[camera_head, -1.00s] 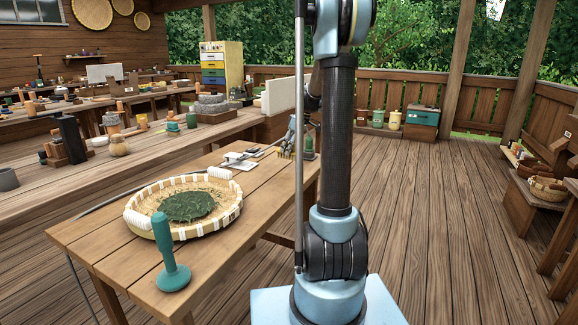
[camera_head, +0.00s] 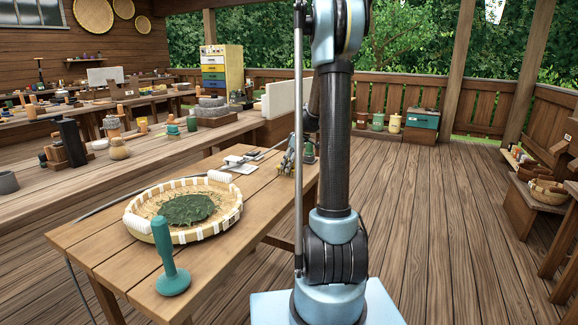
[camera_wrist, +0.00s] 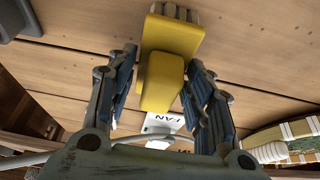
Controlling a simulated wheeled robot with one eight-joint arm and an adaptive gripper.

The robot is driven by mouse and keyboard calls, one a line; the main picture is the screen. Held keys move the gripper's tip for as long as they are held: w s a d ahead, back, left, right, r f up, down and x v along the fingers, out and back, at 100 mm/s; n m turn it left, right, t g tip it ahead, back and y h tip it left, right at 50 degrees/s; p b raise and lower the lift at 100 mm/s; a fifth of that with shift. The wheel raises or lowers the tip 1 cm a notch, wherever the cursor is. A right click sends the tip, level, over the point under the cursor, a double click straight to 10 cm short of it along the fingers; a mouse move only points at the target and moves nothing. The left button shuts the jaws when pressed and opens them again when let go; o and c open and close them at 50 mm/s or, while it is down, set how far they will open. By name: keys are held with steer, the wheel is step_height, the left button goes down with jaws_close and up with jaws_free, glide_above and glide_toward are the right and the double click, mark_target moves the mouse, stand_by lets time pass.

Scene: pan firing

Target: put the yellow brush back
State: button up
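The yellow brush (camera_wrist: 164,70) shows in the wrist view, with its handle between the two fingers of my gripper (camera_wrist: 163,82) and its grey bristles at the top edge. The fingers stand apart on either side of the handle, with narrow gaps showing; I see no clear grip. In the head view my gripper (camera_head: 291,157) is low at the far end of the wooden table (camera_head: 120,265), partly behind my arm. The brush is hardly visible there.
A woven basket (camera_head: 226,215) with dark green leaves and a teal pestle-like tool (camera_head: 170,262) stand on the near part of the table.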

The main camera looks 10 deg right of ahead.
steer(key=shift+o, duration=0.2)
steer(key=shift+f, duration=0.1)
steer(key=a+v, duration=0.1)
steer(key=v, duration=1.6)
steer(key=s+a+f+m+h, duration=0.1)
steer(key=s+a+f+m, duration=0.1)
steer(key=s, duration=0.8)
steer(key=s+a+f+m+h, duration=0.1)
steer(key=s+a+f+m, duration=0.15)
steer(key=s, duration=0.85)
steer(key=s+f+m, duration=0.3)
steer(key=s+f, duration=0.4)
steer(key=s, duration=0.2)
steer(key=s+f+m+h, duration=0.1)
steer(key=s+f+m, duration=0.2)
steer(key=s+f, duration=0.4)
steer(key=s, duration=0.3)
steer(key=shift+s+f+h, duration=0.15)
steer(key=shift+s+h, duration=0.05)
steer(key=shift+h, duration=0.1)
steer(key=shift+c, duration=0.5)
